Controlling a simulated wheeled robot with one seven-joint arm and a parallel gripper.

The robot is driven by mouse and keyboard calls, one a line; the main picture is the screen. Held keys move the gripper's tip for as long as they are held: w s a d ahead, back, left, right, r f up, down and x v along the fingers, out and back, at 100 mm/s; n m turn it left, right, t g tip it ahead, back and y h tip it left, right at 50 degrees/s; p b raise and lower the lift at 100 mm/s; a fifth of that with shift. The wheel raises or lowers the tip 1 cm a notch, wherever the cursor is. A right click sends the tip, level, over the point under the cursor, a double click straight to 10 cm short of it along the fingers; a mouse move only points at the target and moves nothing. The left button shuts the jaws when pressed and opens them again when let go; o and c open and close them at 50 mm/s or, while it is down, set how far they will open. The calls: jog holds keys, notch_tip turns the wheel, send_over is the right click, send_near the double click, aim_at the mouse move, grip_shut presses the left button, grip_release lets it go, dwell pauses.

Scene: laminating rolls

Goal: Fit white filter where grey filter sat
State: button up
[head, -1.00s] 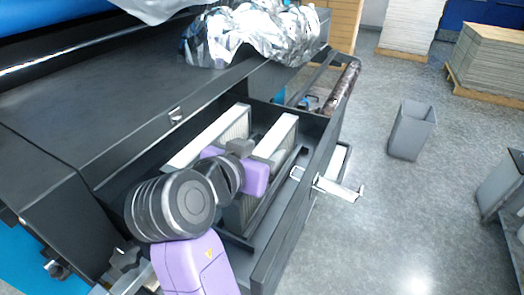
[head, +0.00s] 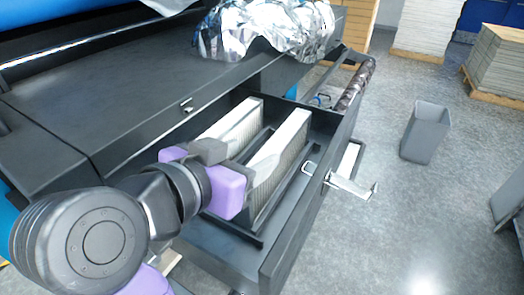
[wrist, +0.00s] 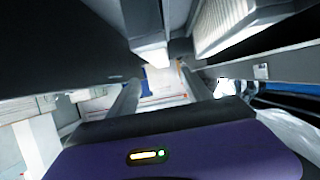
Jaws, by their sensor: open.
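Two pale pleated filters stand side by side in the open drawer of the black machine in the head view. One is the left filter (head: 236,116); the other is the right filter (head: 290,132), whose pleated side looks greyer. I cannot tell which is the task's white or grey one. My gripper (wrist: 163,80) is open, its two grey fingers apart with nothing clearly between them. In the head view its purple and grey body is over the drawer, overlapping the near ends of both filters. A pleated filter (wrist: 222,22) also shows at the top right of the wrist view.
The black drawer (head: 292,222) has a raised front wall with a metal latch (head: 350,187) outside. Crumpled silver foil (head: 270,30) lies on the machine top. A dark roll (head: 356,85) is at the drawer's far end. A grey bin (head: 425,132) stands on open floor.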

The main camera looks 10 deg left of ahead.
jog(key=shift+v, duration=1.05)
